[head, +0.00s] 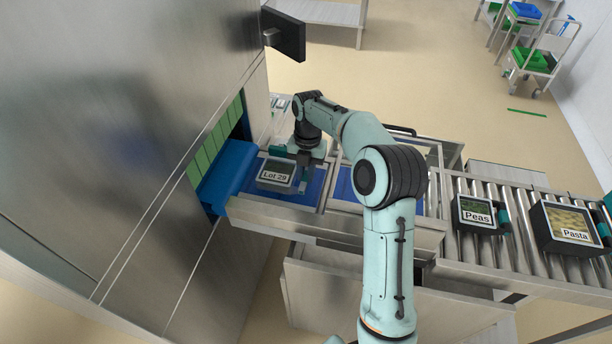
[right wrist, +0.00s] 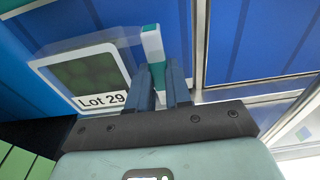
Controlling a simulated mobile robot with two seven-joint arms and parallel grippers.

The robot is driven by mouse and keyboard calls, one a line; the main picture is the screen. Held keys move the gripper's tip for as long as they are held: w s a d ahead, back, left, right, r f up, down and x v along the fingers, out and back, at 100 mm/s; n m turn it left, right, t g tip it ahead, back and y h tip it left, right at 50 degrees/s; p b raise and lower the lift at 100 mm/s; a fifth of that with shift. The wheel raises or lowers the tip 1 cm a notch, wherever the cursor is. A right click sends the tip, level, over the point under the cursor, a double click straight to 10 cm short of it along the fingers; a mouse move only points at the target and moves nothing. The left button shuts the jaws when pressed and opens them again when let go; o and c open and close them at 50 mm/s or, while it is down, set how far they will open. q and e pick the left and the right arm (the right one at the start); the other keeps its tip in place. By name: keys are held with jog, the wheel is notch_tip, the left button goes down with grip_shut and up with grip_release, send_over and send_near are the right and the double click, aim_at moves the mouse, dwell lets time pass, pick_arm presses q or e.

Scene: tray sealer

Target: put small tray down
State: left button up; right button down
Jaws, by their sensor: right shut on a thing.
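The small tray labelled "Lot 29" (head: 275,176) is at the blue infeed bed beside the machine opening. It is a clear-walled tray with dark green contents, and its label also shows in the right wrist view (right wrist: 100,101). A teal and white tab (right wrist: 153,45) stands at its side. My right gripper (head: 304,172) is shut on this tab at the tray's right side, and its two dark fingers show in the right wrist view (right wrist: 164,85). I cannot tell whether the tray's base touches the blue surface (head: 318,184). My left gripper is not in view.
The steel machine (head: 110,110) with green strip curtains (head: 212,150) stands left. A roller conveyor (head: 525,245) at right holds a "Peas" tray (head: 480,227) and a "Pasta" tray (head: 569,235). A dark screen (head: 284,34) juts out above. A second blue section lies right of the tray.

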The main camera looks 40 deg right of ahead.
jog(key=shift+f, duration=0.9)
jog(key=shift+f, duration=0.15)
jog(key=c, duration=1.1)
grip_release()
jog(key=shift+o, duration=0.2)
notch_tip(320, 180, up, 12)
jog(key=d, duration=0.1)
jog(key=shift+w, duration=0.45)
